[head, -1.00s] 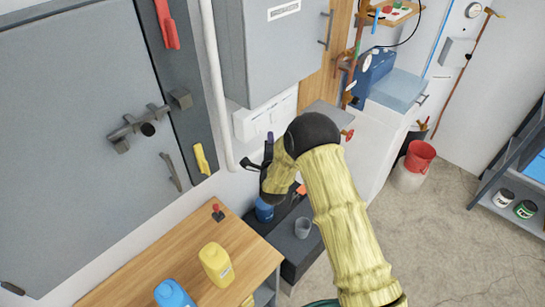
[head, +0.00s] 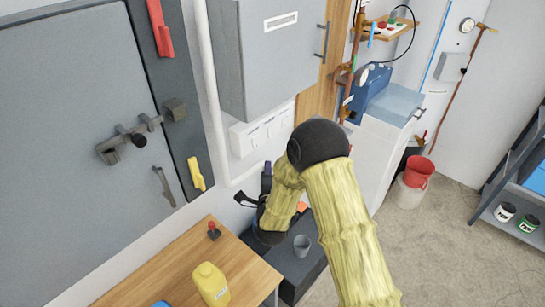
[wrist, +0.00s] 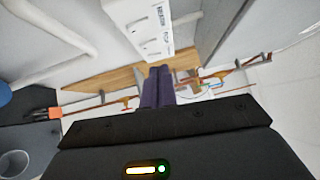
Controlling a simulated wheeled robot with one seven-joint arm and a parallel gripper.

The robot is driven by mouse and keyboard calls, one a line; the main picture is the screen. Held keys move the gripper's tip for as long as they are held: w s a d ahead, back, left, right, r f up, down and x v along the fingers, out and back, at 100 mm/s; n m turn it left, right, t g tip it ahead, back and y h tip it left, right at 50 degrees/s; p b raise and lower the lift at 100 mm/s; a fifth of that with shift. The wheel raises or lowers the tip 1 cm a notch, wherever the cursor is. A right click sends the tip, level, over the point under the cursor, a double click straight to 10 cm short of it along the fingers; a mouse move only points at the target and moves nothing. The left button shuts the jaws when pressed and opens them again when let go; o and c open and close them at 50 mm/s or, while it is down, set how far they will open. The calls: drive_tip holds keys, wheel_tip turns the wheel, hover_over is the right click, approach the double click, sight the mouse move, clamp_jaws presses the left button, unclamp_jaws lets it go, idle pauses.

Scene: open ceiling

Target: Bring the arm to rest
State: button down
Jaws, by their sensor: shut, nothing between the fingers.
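My arm (head: 345,225), in a yellow ribbed cover with a black elbow joint, is raised and bent in the head view. Its forearm folds back down to the left. In the wrist view my gripper (wrist: 158,86) shows two dark purple fingers pressed together and empty. They appear apart from the wall and the white switch box (wrist: 138,28).
A wooden table (head: 185,270) with a yellow bottle (head: 210,283) stands at lower left. A grey cup (head: 302,246) stands on a dark surface below my wrist. A grey cabinet (head: 268,60) hangs above. Open floor (head: 455,240) lies to the right, with a red bucket (head: 418,170).

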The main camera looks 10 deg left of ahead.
drive_tip(key=s+d+r+n+g+h, duration=0.1)
drive_tip(key=s+d+n+g, duration=0.1)
drive_tip(key=d+n+g, duration=0.4)
drive_tip(key=s+d+r+n+g+h, duration=0.1)
drive_tip(key=s+d+r+n+g, duration=0.15)
drive_tip(key=d, duration=0.55)
drive_tip(key=s+d+n+g+h, duration=0.1)
drive_tip(key=s+d+n+g, duration=0.2)
drive_tip(key=s+d, duration=0.4)
drive_tip(key=s+d+n+g+h, duration=0.1)
drive_tip(key=s+d+n+g, duration=0.3)
drive_tip(key=s+d, duration=0.3)
drive_tip(key=s, duration=0.5)
drive_tip(key=shift+s+r, duration=0.25)
drive_tip(key=shift+r, duration=0.15)
